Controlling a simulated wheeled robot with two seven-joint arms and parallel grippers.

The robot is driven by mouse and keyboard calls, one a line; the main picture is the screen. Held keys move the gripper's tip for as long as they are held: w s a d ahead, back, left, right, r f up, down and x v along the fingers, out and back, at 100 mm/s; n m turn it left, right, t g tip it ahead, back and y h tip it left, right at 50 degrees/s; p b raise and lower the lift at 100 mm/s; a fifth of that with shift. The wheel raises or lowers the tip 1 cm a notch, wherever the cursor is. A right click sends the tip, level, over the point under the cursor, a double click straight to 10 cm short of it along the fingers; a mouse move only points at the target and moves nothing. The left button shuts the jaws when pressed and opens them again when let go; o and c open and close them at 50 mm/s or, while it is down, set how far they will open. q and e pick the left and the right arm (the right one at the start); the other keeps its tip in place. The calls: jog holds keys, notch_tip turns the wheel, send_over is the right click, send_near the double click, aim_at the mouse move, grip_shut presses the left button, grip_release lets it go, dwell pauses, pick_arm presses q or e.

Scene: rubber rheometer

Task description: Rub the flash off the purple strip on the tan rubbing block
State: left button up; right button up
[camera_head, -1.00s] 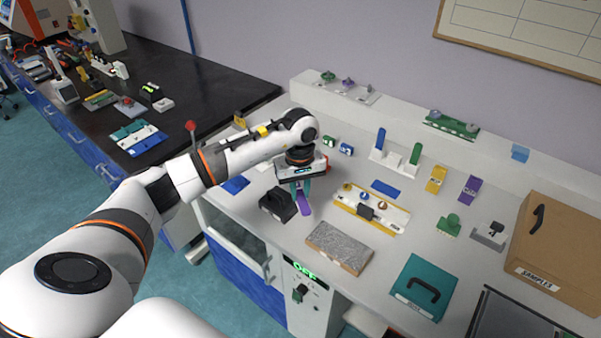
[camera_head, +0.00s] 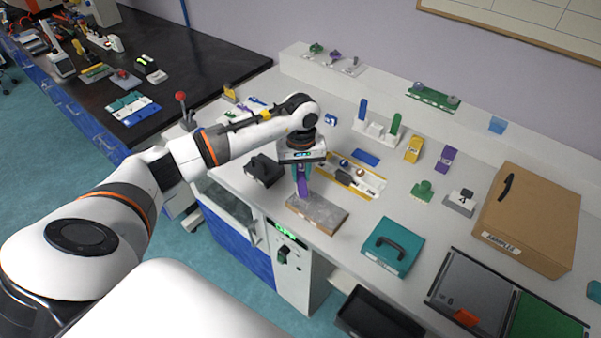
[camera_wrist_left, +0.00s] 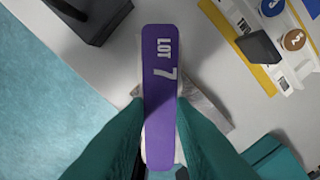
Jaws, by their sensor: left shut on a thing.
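My left gripper (camera_head: 301,171) is shut on the purple strip (camera_head: 303,186), which hangs below its teal fingers. In the left wrist view the strip (camera_wrist_left: 160,75) reads "LOT 7" and has a thin pale edging along its sides and end. The teal fingers (camera_wrist_left: 160,112) press its two long sides. The rubbing block (camera_head: 325,215), grey on top with a tan side, lies flat on the bench under the strip. The strip's lower end is over the block's left part; I cannot tell whether it touches. My right gripper is not in view.
A black block (camera_head: 263,169) stands left of the strip. A yellow-and-white fixture (camera_head: 366,190) lies behind the rubbing block. A teal case (camera_head: 393,246) with a handle is to the right, and a cardboard box (camera_head: 530,220) is farther right. The bench's front edge is close to the block.

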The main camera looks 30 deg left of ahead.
aim_at(300, 178)
pick_arm(q)
notch_tip(300, 178, down, 2)
jog(key=shift+b, duration=0.65)
jog(key=shift+a+f+b, duration=0.1)
jog(key=shift+f+b, duration=0.7)
jog(key=shift+f, duration=0.1)
notch_tip(300, 178, down, 2)
jog(key=shift+f+b, duration=0.15)
jog(key=shift+b, duration=0.9)
jog(key=shift+f+b, duration=0.5)
jog(key=shift+s+f+b, duration=0.1)
jog(key=shift+b, duration=0.2)
